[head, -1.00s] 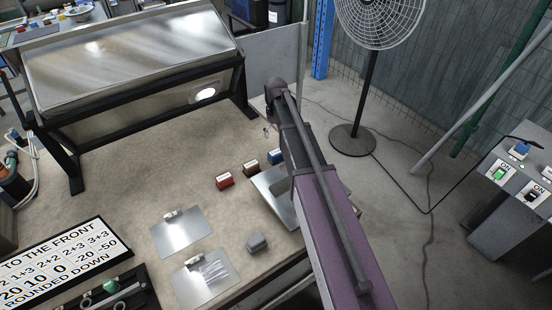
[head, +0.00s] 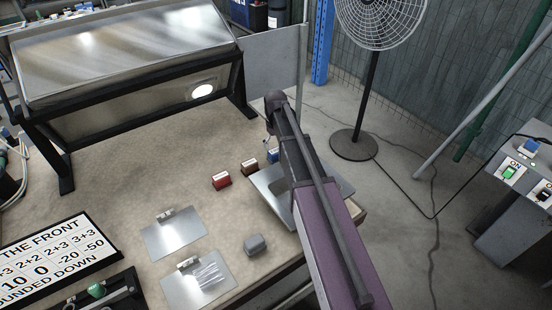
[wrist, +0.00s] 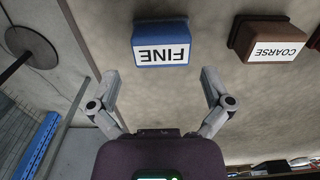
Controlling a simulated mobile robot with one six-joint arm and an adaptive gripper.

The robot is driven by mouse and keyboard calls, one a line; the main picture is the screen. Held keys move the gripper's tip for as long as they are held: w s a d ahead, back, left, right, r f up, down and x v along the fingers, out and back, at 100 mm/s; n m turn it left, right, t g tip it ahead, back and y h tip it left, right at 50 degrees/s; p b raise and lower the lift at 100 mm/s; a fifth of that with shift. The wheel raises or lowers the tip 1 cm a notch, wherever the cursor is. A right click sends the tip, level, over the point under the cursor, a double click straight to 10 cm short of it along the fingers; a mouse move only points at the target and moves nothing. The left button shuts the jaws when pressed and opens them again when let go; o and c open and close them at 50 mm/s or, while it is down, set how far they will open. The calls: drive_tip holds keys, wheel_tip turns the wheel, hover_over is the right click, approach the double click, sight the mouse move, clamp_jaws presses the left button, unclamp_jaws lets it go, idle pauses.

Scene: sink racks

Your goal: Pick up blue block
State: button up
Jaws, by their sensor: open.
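The blue block (wrist: 162,40) carries a white label reading FINE, upside down in the wrist view. It sits on the worktop at the upper middle of that view. My gripper (wrist: 156,82) is open, with its two fingers apart, one on each side below the block. The block lies beyond the fingertips and I see no contact. In the head view a small part of the blue block (head: 273,155) shows just left of my arm, which hides the rest. The gripper itself is hidden behind the arm there.
A brown block (wrist: 268,38) labelled COARSE stands right of the blue one in the wrist view. A red block (head: 221,180) and a grey block (head: 255,244) sit on the worktop (head: 120,180). A metal sink tray (head: 268,190) lies under my arm. A fan (head: 368,100) stands behind.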

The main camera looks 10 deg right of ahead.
sight(276, 151)
drive_tip(key=shift+f, duration=0.15)
idle(0.3)
drive_tip(key=shift+s+f+b, duration=0.2)
drive_tip(key=shift+f+b, duration=2.3)
drive_tip(key=shift+b, duration=0.1)
drive_tip(key=c, duration=1)
